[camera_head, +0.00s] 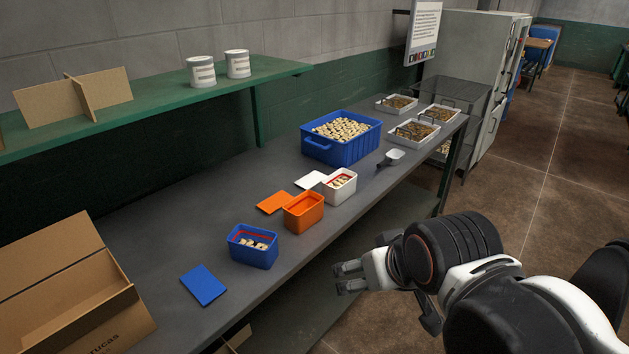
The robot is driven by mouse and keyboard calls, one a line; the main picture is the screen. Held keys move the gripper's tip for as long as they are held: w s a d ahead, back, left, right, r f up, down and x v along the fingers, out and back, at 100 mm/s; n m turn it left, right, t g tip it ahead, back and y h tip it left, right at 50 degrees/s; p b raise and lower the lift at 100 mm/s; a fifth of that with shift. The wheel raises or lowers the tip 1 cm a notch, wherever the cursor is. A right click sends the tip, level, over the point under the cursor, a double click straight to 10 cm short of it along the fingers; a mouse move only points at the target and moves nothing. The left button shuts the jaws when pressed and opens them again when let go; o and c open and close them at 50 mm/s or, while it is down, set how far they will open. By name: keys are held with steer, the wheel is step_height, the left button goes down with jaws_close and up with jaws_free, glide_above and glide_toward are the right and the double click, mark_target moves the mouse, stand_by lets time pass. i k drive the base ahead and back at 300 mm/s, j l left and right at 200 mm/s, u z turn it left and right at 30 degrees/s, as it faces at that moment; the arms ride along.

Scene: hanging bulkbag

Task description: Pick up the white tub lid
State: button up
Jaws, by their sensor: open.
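The white tub lid (310,180) lies flat on the grey bench, just left of the white tub (339,187). The white tub is open and holds a few pale pieces. The orange lid (274,202) lies near the white lid, beside the empty-looking orange tub (303,213). My gripper (340,278) is open and empty, in front of the bench's front edge and apart from the lid. It points left in the picture.
A blue tub (253,246) and a blue lid (204,285) are on the bench (150,240). A blue crate (341,139) of pale pieces, a scoop (392,157) and several trays stand farther back. A cardboard box (68,290) is at left. A green shelf (150,105) overhangs the bench's back.

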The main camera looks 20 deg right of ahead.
mark_target(312, 179)
steer(key=i+l+u, duration=0.25)
steer(key=i+l, duration=0.35)
steer(key=i, duration=0.2)
steer(key=i+l+u, duration=0.3)
steer(key=i+l, duration=0.45)
